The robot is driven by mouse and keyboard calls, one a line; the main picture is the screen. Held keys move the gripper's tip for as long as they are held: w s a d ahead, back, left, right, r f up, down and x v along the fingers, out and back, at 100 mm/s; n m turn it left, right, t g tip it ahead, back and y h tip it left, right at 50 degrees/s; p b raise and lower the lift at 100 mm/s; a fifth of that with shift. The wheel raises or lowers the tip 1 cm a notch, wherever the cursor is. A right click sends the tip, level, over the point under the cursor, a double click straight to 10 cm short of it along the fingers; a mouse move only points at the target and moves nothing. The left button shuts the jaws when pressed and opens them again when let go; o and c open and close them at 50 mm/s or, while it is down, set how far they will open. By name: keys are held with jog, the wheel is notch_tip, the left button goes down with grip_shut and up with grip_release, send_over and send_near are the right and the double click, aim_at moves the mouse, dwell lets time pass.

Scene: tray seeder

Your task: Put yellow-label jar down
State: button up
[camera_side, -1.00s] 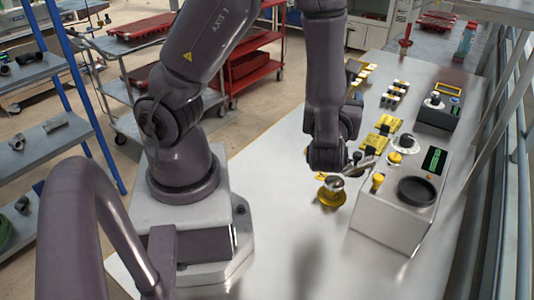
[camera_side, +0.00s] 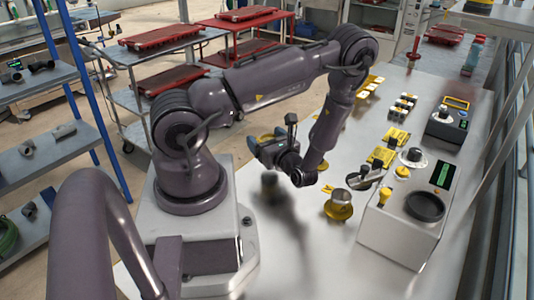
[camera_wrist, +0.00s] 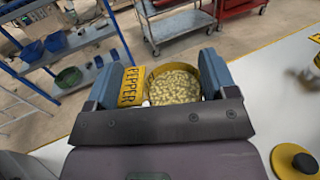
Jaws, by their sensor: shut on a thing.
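The yellow-label jar (camera_wrist: 173,87) is an open round container full of pale seeds, with a yellow label reading PEPPER on its left side in the wrist view. My gripper (camera_wrist: 160,76) is shut on it, with one blue-grey finger on each side. In the side view my gripper (camera_side: 268,145) points left, above the bare table left of the machine. The jar is small and mostly hidden there. A dark blurred shadow lies below the gripper, and the jar appears clear of the table.
A silver cup on a yellow base (camera_side: 338,205) stands right of my gripper, beside the grey machine (camera_side: 399,225). Yellow packets (camera_side: 382,156) and small jars (camera_side: 402,105) lie farther back. A yellow disc with a black knob (camera_wrist: 284,163) shows at lower right. The front table is clear.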

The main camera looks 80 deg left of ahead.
jog(key=shift+f, duration=1.85)
jog(key=shift+f, duration=0.15)
jog(key=o, duration=0.9)
jog(key=shift+r, duration=0.25)
jog(key=v, duration=0.7)
jog(key=shift+w+d, duration=0.1)
jog(key=shift+d, duration=0.05)
jog(key=d+r+n+t+h, duration=0.4)
jog(key=d+r+h, duration=0.1)
jog(key=r, duration=0.5)
jog(key=d+r+n+t+h, duration=0.4)
jog(key=d+r+n+h, duration=0.1)
jog(key=r, duration=0.5)
jog(key=d+r+n+t+h, duration=0.4)
jog(key=d+r+h, duration=0.2)
jog(key=r, duration=0.5)
jog(key=shift+d+t+h, duration=0.3)
jog(key=shift+d, duration=0.9)
